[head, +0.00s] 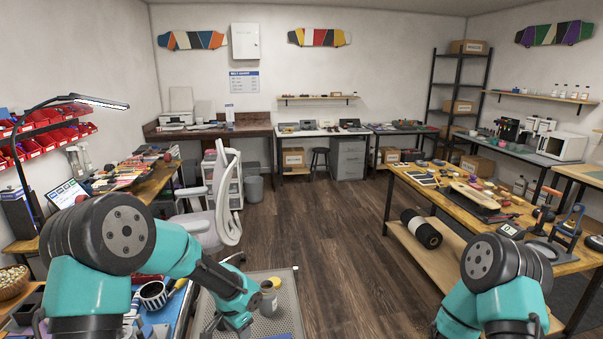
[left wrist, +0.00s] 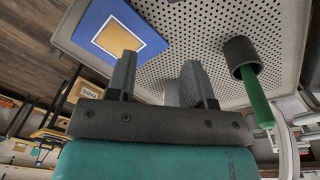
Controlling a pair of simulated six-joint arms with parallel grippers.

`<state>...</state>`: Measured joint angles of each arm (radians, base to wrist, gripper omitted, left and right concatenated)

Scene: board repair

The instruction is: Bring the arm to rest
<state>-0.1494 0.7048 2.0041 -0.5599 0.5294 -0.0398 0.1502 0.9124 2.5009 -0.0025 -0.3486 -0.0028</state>
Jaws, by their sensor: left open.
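My left gripper (head: 228,327) hangs at the end of the teal left arm, low over the perforated grey tray top (head: 287,283) in the head view. In the left wrist view my left gripper (left wrist: 160,65) has its two dark fingers spread apart, with nothing between them. My right arm shows at the lower right of the head view; its gripper is out of the picture.
In the left wrist view, a blue card with a yellow square (left wrist: 118,35) and a green-handled tool with a black end (left wrist: 257,95) lie by the fingers. A workbench (head: 455,205) stands right; floor between is clear.

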